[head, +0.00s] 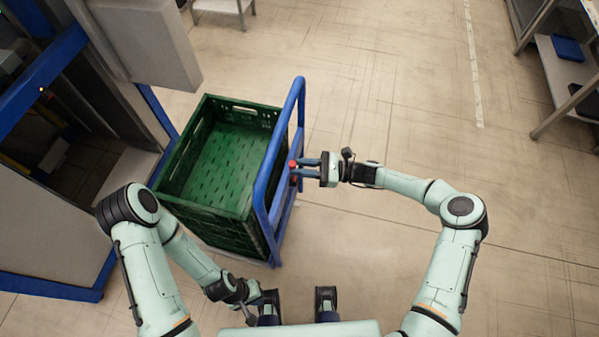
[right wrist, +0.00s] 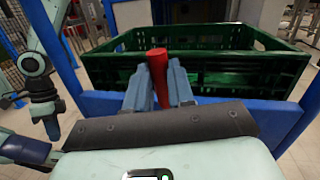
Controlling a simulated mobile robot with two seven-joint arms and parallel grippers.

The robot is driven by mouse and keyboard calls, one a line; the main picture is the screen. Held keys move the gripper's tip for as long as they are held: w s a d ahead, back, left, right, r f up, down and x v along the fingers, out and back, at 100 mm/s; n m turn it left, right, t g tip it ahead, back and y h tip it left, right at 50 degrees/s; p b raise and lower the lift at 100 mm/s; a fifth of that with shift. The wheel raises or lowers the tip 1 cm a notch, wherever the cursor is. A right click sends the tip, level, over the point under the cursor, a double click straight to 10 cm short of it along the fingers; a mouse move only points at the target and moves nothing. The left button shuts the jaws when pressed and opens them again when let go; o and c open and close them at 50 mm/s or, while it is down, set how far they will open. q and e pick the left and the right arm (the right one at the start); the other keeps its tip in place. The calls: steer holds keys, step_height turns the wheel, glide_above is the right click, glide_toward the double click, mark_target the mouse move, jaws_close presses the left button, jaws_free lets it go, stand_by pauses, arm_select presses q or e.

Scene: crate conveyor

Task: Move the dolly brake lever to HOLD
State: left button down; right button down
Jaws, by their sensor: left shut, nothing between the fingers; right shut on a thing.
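The dolly brake lever (head: 293,166) has a red grip and sits at the blue handle side of the dolly (head: 299,112). In the right wrist view the red lever (right wrist: 158,72) stands nearly upright, leaning slightly left. My right gripper (head: 299,167) is shut on the lever, with a finger on each side of it; it also shows in the right wrist view (right wrist: 160,88). The lever's base and any HOLD marking are hidden or too small to read. My left gripper (head: 250,312) is low in the head view, shut and empty, apart from the dolly.
A green crate (head: 212,216), empty, stands on the dolly. A blue-framed machine (head: 60,285) stands close at the left. A shelf unit (head: 548,70) is at the upper right. The floor right of the dolly is clear.

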steer(key=shift+w+d+m, duration=0.15)
steer(key=shift+w+m, duration=0.45)
steer(key=shift+m, duration=0.1)
steer(key=c, duration=1)
jaws_free()
steer(key=shift+o, duration=0.2)
steer(key=s+d+f+b, duration=0.1)
steer(key=d, duration=1.2)
steer(key=shift+s+d+f, duration=0.15)
steer(key=shift+s+f, duration=0.05)
steer(key=shift+s, duration=0.05)
